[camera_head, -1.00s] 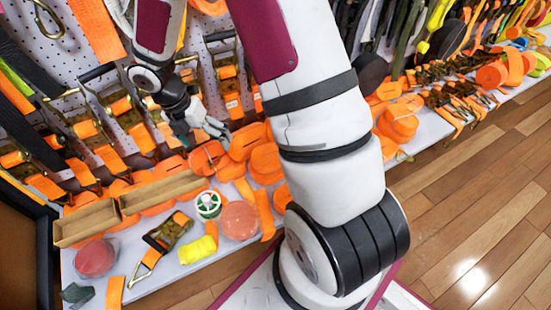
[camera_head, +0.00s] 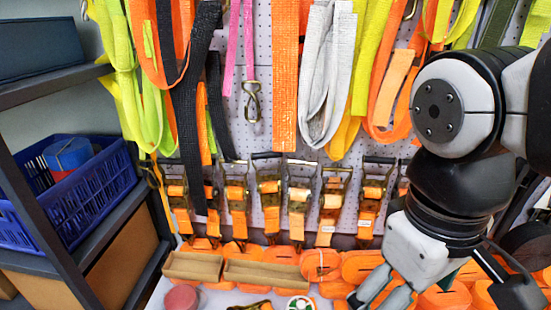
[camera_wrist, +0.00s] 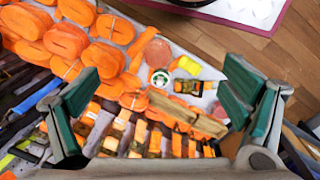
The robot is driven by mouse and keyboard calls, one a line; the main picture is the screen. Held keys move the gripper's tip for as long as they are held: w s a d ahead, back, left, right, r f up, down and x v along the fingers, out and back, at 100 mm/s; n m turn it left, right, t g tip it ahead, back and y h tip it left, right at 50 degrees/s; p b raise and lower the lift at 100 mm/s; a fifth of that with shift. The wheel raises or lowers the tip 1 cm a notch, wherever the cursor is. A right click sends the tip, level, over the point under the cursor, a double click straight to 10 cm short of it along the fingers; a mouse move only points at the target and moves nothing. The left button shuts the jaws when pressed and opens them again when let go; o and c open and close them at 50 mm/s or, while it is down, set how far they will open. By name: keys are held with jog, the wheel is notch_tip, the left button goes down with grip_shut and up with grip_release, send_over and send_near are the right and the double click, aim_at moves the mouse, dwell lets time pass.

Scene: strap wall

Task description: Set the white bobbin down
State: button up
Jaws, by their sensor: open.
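The white bobbin (camera_head: 300,303), a white spool with a green face, stands on the pale shelf and is cut by the bottom edge of the head view. The wrist view shows it whole (camera_wrist: 160,78), beside a round salmon-pink disc (camera_wrist: 157,54) and a ratchet buckle (camera_wrist: 192,87). My gripper (camera_wrist: 163,98) is open and empty, its green-padded fingers spread wide above the shelf. The bobbin lies apart from both fingers. In the head view my gripper (camera_head: 382,292) hangs at the lower right, right of the bobbin.
Two open cardboard trays (camera_head: 263,275) lie behind the bobbin. Orange strap rolls (camera_wrist: 65,40) crowd the shelf. Ratchet straps (camera_head: 238,200) hang on the pegboard behind. A dark rack with a blue basket (camera_head: 95,190) stands at the left. Wooden floor (camera_wrist: 245,50) lies beyond the shelf.

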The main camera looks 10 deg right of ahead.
jog(key=s, duration=0.1)
jog(key=s+a+m, duration=0.1)
jog(key=s+m+y, duration=0.1)
jog(key=shift+s+a, duration=0.25)
jog(key=shift+a, duration=0.05)
dwell(0.6)
notch_tip(320, 180, up, 28)
jog(key=t+p, duration=0.4)
jog(key=p, duration=2.2)
jog(key=shift+d+r+p, duration=0.25)
jog(key=shift+d+p, duration=0.05)
jog(key=shift+p, duration=0.05)
